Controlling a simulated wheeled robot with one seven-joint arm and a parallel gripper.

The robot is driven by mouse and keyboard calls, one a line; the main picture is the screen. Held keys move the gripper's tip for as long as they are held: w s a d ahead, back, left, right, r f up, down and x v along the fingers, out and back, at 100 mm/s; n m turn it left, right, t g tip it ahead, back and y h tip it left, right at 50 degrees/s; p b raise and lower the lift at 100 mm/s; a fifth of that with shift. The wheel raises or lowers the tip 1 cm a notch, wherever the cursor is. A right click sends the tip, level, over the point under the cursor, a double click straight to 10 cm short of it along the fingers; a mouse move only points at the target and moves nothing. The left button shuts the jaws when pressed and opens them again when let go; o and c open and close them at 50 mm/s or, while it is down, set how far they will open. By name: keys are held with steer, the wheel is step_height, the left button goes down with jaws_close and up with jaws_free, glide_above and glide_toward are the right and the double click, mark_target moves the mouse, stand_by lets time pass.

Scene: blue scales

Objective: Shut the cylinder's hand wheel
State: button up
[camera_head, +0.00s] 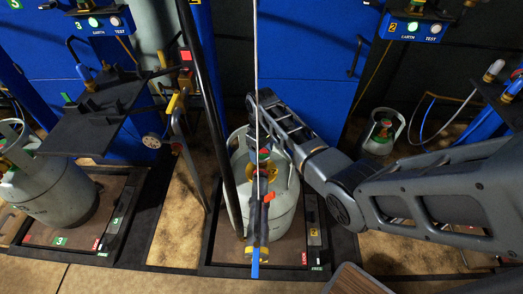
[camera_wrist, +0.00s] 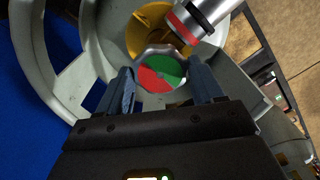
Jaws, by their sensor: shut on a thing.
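The grey gas cylinder (camera_head: 287,211) stands on the middle scale, in bay 2. It also shows in the wrist view, with its pale collar (camera_wrist: 35,70) around the valve. The hand wheel (camera_wrist: 161,72) has a silver rim and a red and green face; it sits between my two fingers. My gripper (camera_wrist: 162,78) is shut on the hand wheel, a finger on each side. In the head view the wheel is a small red and green patch (camera_head: 263,155), partly covered by the filling gear, and my fingertips are hard to make out there.
A silver connector with a red band (camera_wrist: 198,20) meets the brass valve (camera_wrist: 148,28) close beside the wheel. A dark pole (camera_head: 212,120) and a thin cable stand before the cylinder. Another cylinder (camera_head: 55,190) is on the left scale; a smaller one (camera_head: 380,135) stands behind right.

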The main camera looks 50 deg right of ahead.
steer(key=shift+c, duration=0.5)
